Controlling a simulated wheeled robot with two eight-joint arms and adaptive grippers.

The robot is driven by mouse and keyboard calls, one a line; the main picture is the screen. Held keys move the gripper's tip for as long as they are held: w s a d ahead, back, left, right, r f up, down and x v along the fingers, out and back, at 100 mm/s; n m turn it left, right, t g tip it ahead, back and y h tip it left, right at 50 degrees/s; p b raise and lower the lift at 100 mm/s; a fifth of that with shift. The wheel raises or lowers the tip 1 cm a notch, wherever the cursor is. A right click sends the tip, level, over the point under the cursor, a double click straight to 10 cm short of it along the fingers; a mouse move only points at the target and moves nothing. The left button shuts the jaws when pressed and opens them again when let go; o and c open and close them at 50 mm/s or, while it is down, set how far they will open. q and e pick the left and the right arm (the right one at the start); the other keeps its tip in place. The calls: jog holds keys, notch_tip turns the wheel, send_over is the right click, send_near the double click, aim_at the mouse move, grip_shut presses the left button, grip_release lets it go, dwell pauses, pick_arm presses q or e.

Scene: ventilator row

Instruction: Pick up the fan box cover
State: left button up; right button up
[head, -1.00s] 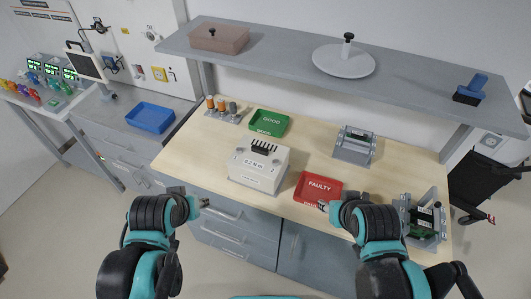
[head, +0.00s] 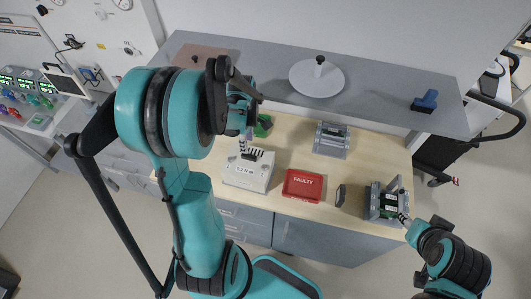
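I cannot tell for sure which piece is the fan box cover. A pinkish box-shaped cover with a dark knob (head: 190,52) lies on the upper shelf at the left, partly hidden by my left arm. A round white lid with a dark knob (head: 318,76) lies mid-shelf. The white box (head: 246,173) with black fins on top stands on the bench. My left gripper (head: 246,128) is raised above and behind the white box, near the shelf's front edge; its fingers are hard to make out. My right gripper (head: 404,218) is at the right-hand fixture, its fingers too small to read.
The grey shelf (head: 375,95) overhangs the bench. On the bench are a red FAULTY tray (head: 303,186), a mostly hidden green tray (head: 264,125), a grey fixture (head: 332,140), a small dark upright piece (head: 340,195) and a fixture with a green board (head: 386,203). A blue-handled tool (head: 425,101) sits on the shelf.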

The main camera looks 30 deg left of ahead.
aim_at(249, 155)
pick_arm(q)
notch_tip(249, 155, down, 8)
jog(key=shift+d+r+b, duration=0.15)
jog(key=shift+b, duration=0.35)
grip_shut()
